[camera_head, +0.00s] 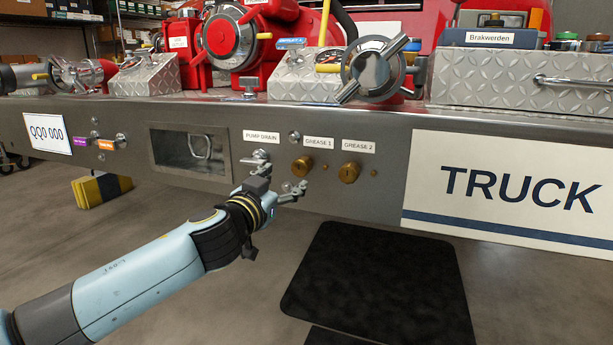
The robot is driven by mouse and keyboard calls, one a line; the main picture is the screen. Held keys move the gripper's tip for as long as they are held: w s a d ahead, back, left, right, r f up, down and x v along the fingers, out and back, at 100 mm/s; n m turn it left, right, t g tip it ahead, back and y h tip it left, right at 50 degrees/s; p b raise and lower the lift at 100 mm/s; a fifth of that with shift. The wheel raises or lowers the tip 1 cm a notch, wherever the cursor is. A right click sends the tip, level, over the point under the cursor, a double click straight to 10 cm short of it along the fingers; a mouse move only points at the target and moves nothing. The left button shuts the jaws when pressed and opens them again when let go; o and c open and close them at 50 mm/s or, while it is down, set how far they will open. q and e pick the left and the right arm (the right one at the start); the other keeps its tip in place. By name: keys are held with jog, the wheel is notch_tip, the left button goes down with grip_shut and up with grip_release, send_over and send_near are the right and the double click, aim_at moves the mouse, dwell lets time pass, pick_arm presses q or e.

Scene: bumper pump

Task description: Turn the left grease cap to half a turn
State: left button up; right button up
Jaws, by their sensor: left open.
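The left grease cap (302,164) is a small brass knob on the front of the steel bumper, below the GREASE 1 label (318,143). A similar brass cap (349,172) sits to its right, below the GREASE 2 label (358,146). My left gripper (281,174) is open in front of the bumper, just left of and slightly below the left grease cap. Its fingers are spread and nothing shows between them. I cannot tell how far it is from the bumper face. My right gripper is not in view.
The bumper (382,205) runs across the view. A PUMP DRAIN label (261,137) is above my left gripper, with a recessed opening (190,150) to its left. A TRUCK sign (520,190) is at right. A black mat (380,285) lies on the floor.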

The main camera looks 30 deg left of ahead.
aim_at(299, 168)
pick_arm(q)
jog(key=x, duration=0.9)
jog(key=shift+w+a, duration=0.2)
jog(key=c, duration=1.2)
jog(key=shift+m, duration=0.3)
